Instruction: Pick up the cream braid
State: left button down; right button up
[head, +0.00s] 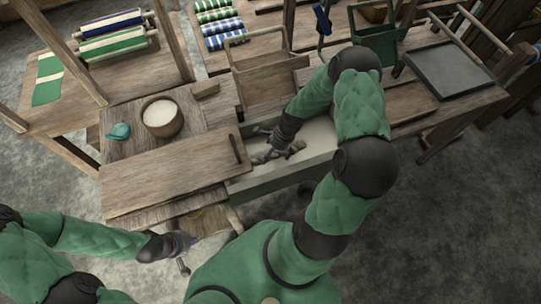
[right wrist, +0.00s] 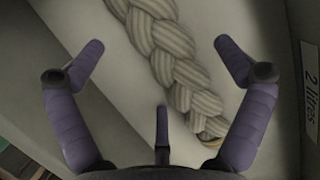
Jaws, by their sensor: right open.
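The cream braid (right wrist: 172,50) fills the middle of the right wrist view, a thick plait running from the top down to the lower right, with a tied end near the right finger. It lies on the pale floor of a long trough (head: 285,173). In the head view it is small and largely hidden by my right gripper (head: 277,150), which reaches down into the trough. The right gripper also shows in the right wrist view (right wrist: 160,75), open, with its fingers apart on either side of the braid and nothing held. My left gripper (head: 183,250) is low at the left, away from the braid; its fingers are unclear.
A wooden board (head: 165,182) covers the trough's left. A bowl of white contents (head: 161,117) and a teal object (head: 119,131) stand behind it. A wooden box (head: 268,82) stands behind the trough. A "2 litres" label (right wrist: 311,90) marks the wall beside the right finger.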

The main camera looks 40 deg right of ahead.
jog(key=shift+x, duration=0.85)
jog(key=c, duration=1.6)
jog(key=shift+r, duration=0.15)
jog(key=shift+c, duration=0.2)
